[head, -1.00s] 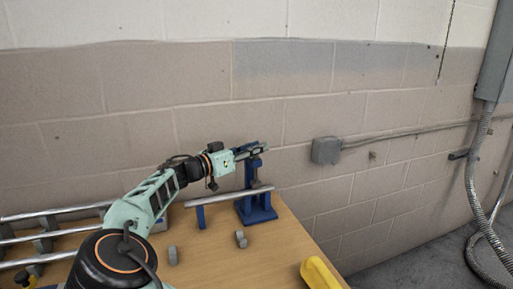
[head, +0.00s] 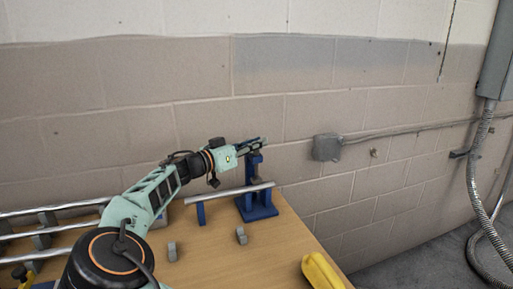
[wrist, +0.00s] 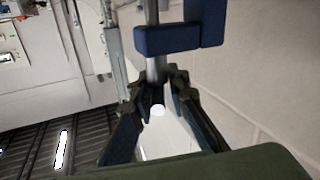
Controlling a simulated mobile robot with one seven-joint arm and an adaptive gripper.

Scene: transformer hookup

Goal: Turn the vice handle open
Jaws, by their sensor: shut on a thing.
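The blue vice (head: 255,208) stands upright on the wooden bench near its back right edge. Its top also shows in the wrist view as a blue block (wrist: 168,40). A grey rod (wrist: 156,70), which looks like the vice handle, comes out of that block toward my gripper. My gripper (head: 258,146) is at the top of the vice in the head view. In the wrist view my gripper (wrist: 157,88) has a finger on each side of the rod and is shut on it. The handle is hidden by the fingers in the head view.
A metal pipe (head: 225,193) lies across a blue stand (head: 201,214) and the vice. Small grey blocks (head: 241,236) and a yellow object (head: 320,272) are on the bench. The block wall with a grey box (head: 327,147) is close behind.

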